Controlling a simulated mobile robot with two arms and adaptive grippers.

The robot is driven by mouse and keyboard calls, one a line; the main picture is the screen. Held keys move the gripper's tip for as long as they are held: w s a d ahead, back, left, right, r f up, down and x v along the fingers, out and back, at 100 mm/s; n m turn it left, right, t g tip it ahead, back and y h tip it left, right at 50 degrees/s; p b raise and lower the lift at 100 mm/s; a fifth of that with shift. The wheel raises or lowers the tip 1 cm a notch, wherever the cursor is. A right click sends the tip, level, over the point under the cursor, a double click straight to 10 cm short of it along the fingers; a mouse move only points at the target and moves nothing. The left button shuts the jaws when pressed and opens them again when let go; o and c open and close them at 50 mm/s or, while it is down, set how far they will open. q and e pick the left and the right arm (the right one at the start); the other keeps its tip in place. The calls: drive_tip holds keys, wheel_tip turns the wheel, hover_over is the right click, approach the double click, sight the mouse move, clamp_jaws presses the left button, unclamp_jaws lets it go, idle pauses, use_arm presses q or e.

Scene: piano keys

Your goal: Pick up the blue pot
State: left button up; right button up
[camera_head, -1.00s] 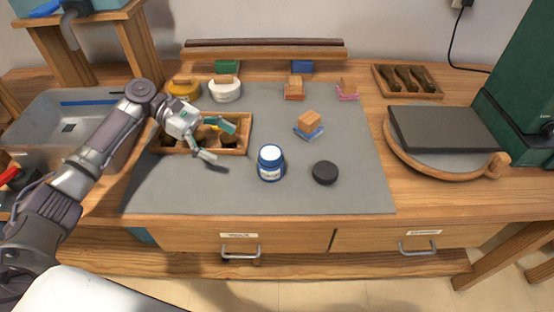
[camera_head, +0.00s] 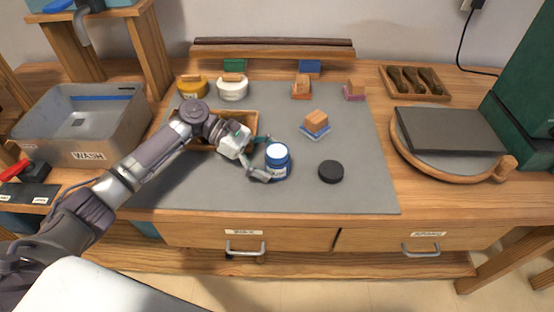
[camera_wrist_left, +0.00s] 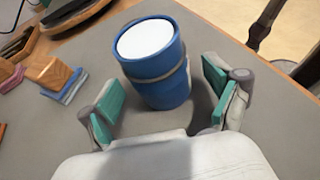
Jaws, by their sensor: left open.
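The blue pot (camera_head: 277,164) stands upright on the grey mat (camera_head: 365,190), with a white top showing. It also shows in the left wrist view (camera_wrist_left: 158,80), just ahead of and between the two fingers. My left gripper (camera_head: 262,157) is open at the pot's left side, with its green-padded fingers apart. In the left wrist view the left gripper (camera_wrist_left: 163,108) has a finger on each side of the pot's lower part. I cannot tell whether either pad touches it. My right gripper is not in view.
A black round disc (camera_head: 331,172) lies right of the pot. A wooden block on a blue base (camera_head: 315,123) sits behind. A wooden tray (camera_head: 254,120) is partly hidden by my arm. A grey bin (camera_head: 88,150) stands left, a round board (camera_head: 450,166) right.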

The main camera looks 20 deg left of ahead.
sight(270, 148)
use_arm(q)
drive_tip(key=shift+x, duration=0.9)
drive_tip(key=shift+s+r, duration=0.1)
drive_tip(key=c, duration=0.5)
clamp_jaws()
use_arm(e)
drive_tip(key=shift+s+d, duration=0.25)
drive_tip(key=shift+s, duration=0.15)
use_arm(q)
drive_tip(key=shift+r, duration=0.1)
drive_tip(key=shift+r, duration=0.6)
wheel_tip(270, 148, up, 3)
drive_tip(key=shift+f, duration=0.2)
drive_tip(key=s+d+r+p, duration=0.1)
drive_tip(key=s+d+r, duration=0.4)
drive_tip(key=d, duration=0.5)
wheel_tip(270, 148, up, 2)
drive_tip(key=shift+s+r+p, duration=0.1)
drive_tip(key=shift+s+p, duration=0.3)
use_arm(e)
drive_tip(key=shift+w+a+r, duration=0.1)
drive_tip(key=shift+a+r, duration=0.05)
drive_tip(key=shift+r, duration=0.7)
